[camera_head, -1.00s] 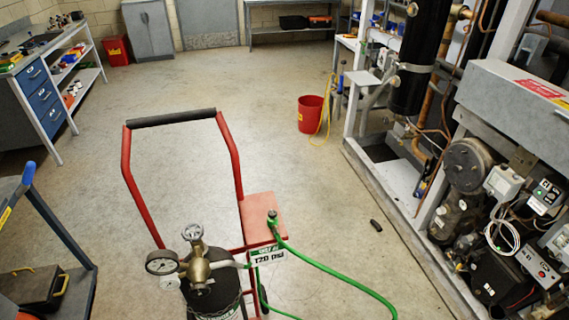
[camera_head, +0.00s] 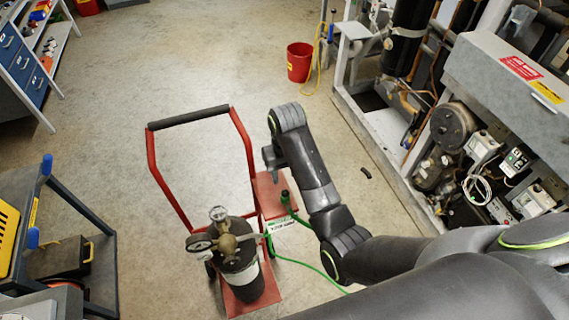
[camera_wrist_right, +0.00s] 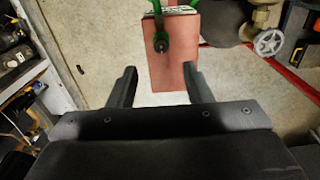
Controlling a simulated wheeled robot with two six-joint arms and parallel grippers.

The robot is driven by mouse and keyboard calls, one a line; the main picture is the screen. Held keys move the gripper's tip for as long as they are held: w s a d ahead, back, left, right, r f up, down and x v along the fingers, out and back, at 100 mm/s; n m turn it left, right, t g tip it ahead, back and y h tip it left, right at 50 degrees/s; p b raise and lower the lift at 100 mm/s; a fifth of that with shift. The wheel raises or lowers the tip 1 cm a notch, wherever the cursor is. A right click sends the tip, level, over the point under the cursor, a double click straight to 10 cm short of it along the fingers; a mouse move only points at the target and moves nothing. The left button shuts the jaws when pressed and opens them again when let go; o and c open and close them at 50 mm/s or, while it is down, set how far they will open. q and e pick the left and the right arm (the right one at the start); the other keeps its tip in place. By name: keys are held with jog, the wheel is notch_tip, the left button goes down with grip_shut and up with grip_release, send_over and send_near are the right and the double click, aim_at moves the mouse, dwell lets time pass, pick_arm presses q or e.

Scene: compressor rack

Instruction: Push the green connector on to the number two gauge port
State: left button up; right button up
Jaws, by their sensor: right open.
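The green connector (camera_head: 285,198) stands at the end of a green hose (camera_head: 310,264) on the red shelf (camera_head: 270,192) of a trolley. It also shows in the right wrist view (camera_wrist_right: 160,42), above and between the fingers in the picture. My right gripper (camera_head: 270,160) is beside the shelf in the head view, near the connector but apart from it. In the wrist view its two fingers (camera_wrist_right: 160,75) are spread with nothing between them. My left gripper is not in view. I cannot make out the number two gauge port on the compressor rack (camera_head: 500,100).
The red trolley (camera_head: 155,180) carries a dark gas cylinder (camera_head: 240,262) with a regulator and gauge (camera_head: 200,244). A blue-framed cart (camera_head: 78,205) stands at left. A red bucket (camera_head: 299,62) and a small black object (camera_head: 366,172) are on the otherwise open floor.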

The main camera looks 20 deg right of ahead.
aim_at(285, 192)
notch_tip(285, 192, down, 6)
jog(key=shift+a+f, duration=0.1)
notch_tip(285, 192, down, 4)
jog(key=shift+r+b, duration=0.2)
jog(key=shift+b, duration=0.65)
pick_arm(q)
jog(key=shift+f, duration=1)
pick_arm(e)
jog(key=shift+f, duration=0.75)
jog(key=shift+c, duration=0.4)
jog(key=c, duration=0.8)
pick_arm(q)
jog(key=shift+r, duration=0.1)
pick_arm(e)
jog(key=shift+r, duration=0.1)
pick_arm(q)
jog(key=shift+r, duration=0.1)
pick_arm(e)
jog(key=shift+w+r, duration=0.1)
